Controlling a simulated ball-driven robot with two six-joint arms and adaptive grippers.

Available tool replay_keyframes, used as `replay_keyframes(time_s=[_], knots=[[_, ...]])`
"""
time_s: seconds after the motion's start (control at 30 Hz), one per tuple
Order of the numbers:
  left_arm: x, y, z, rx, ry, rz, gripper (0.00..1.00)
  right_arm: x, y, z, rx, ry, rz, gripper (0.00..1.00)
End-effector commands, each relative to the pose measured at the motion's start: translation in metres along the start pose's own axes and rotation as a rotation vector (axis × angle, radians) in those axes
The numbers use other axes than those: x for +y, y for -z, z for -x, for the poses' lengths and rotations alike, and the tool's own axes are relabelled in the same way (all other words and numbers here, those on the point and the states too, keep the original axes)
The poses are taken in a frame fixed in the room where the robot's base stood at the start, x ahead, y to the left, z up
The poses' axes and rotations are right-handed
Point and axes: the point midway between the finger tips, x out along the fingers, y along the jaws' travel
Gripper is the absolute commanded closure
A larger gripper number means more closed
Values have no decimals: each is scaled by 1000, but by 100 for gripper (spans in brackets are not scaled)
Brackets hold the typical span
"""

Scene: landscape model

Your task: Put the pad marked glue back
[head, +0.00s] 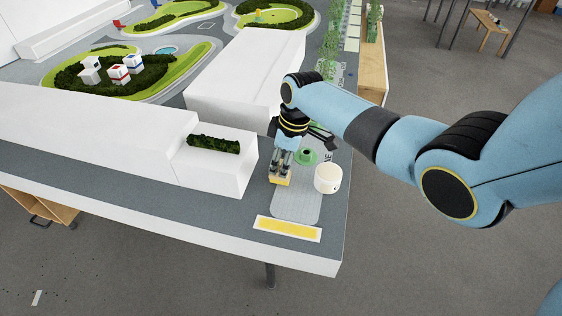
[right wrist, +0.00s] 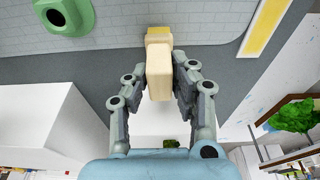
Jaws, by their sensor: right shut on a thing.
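My right gripper (head: 281,174) is shut on a small cream block-shaped pad with a yellowish end (head: 279,181), over the grey tabletop near the table's front right corner. In the right wrist view the pad (right wrist: 159,72) sits between the two fingers of the gripper (right wrist: 160,85). No glue mark is readable on it, and I cannot tell whether it touches the surface. My left gripper is not in view.
A white round pot (head: 328,179) and a green hat-shaped piece (head: 306,156) stand right of the gripper. A yellow strip on a white plate (head: 287,228) lies in front. A white block with a hedge (head: 214,163) stands to the left. Grey paving between is clear.

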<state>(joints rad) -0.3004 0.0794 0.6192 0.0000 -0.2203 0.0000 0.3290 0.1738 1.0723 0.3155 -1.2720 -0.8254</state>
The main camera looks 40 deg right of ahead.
Motion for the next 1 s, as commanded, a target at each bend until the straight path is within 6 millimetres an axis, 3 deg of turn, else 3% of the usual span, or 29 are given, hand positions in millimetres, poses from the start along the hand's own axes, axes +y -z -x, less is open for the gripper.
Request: replay_keyframes(time_s=[0.83, 0.87, 1.0], knots=[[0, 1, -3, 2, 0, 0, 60, 0, -1, -5, 0, 0, 0, 100], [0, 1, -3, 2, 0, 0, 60, 0, -1, -4, 0, 0, 0, 73], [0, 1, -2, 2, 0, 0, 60, 0, -1, -4, 0, 0, 0, 55]])
